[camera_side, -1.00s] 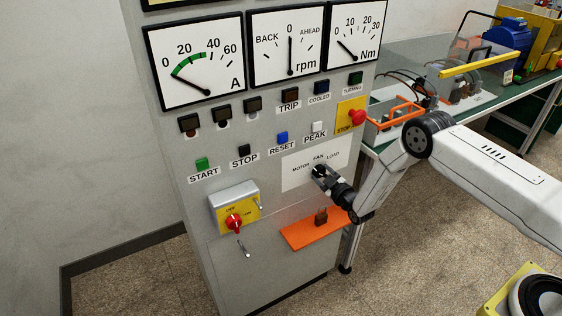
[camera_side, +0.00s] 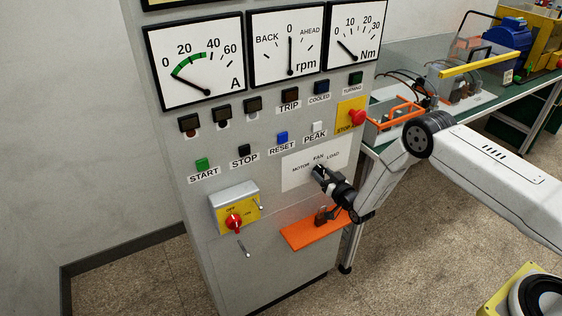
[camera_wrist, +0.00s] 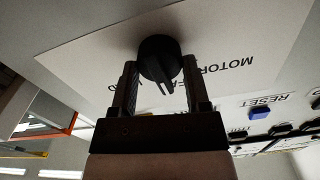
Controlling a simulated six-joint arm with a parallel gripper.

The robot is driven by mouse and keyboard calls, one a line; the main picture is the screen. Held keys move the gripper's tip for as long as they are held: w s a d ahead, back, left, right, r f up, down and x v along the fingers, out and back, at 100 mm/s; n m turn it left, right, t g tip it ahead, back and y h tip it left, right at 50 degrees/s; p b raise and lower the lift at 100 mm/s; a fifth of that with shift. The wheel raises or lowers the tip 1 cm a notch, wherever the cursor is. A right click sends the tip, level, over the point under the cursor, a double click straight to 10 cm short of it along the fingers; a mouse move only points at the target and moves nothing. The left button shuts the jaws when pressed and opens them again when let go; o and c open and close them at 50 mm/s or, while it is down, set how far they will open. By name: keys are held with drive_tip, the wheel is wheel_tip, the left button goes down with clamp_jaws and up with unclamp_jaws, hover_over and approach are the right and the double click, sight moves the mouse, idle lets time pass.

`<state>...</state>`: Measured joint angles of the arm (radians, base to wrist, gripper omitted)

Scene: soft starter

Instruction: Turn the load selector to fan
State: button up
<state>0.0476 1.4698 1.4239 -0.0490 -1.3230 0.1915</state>
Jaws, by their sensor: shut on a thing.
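The load selector, a round black knob (camera_wrist: 158,52), sits on a white label plate (camera_side: 300,176) with MOTOR, FAN and LOAD printed above it. In the side view my gripper (camera_side: 319,171) is at the knob and largely hides it. In the wrist view my gripper (camera_wrist: 162,68) has one finger on each side of the knob, shut on it. The knob's ridge points down and slightly right in that upside-down view, on the side of the printed words. FAN and LOAD are mostly hidden there, so I cannot tell the exact setting.
A red rotary switch (camera_side: 234,223) on a yellow plate is to the lower left. An orange shelf (camera_side: 300,237) juts out below the selector. A red STOP button (camera_side: 356,117) and the RESET button (camera_side: 282,138) are above.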

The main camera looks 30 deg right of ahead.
drive_tip(key=shift+m, duration=0.3)
drive_tip(key=o, duration=1.3)
drive_tip(key=shift+s, duration=0.15)
drive_tip(key=shift+s, duration=3.75)
